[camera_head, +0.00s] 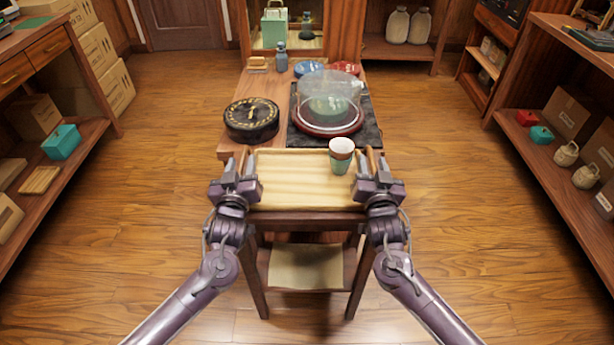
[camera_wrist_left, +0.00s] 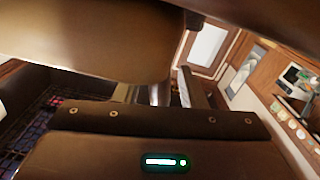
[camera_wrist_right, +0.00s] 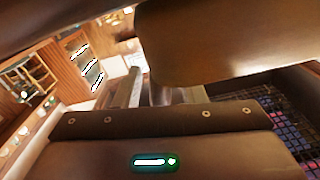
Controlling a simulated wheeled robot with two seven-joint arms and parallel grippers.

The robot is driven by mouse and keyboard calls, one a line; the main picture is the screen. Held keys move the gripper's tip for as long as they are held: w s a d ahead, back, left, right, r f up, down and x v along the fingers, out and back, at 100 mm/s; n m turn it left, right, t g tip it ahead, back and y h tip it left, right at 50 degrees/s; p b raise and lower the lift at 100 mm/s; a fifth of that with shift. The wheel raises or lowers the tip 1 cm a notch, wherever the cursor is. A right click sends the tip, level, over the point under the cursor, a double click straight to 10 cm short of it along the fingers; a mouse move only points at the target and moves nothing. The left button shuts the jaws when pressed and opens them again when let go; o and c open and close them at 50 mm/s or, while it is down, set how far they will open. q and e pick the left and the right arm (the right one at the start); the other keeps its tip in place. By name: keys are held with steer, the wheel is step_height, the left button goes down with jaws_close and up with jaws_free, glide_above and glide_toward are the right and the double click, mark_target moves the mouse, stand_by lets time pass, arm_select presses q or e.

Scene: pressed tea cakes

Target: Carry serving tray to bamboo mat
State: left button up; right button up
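The serving tray (camera_head: 285,190) is pale ribbed wood and looks level at the near end of the table in the head view. A green cup with a white rim (camera_head: 341,158) stands upright on its right part. My left gripper (camera_head: 238,163) is at the tray's left side and my right gripper (camera_head: 372,162) at its right side. Both appear shut on the tray's sides, though the contact is partly hidden. In the wrist views, dark brown shapes cover much of the picture. I cannot identify the bamboo mat for certain; a pale beige sheet (camera_head: 305,266) lies on the shelf below.
On the table stand a dark round tea cake (camera_head: 252,120), a clear dome (camera_head: 330,98) on a dark mat (camera_head: 364,133), blue and red round packets and a small grey bottle (camera_head: 281,57). Shelves stand at left and right. The floor between is clear.

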arm_select(q)
jaws_close()
arm_select(e)
jaws_close()
arm_select(q)
steer(key=shift+r, duration=0.15)
arm_select(e)
steer(key=shift+r, duration=0.15)
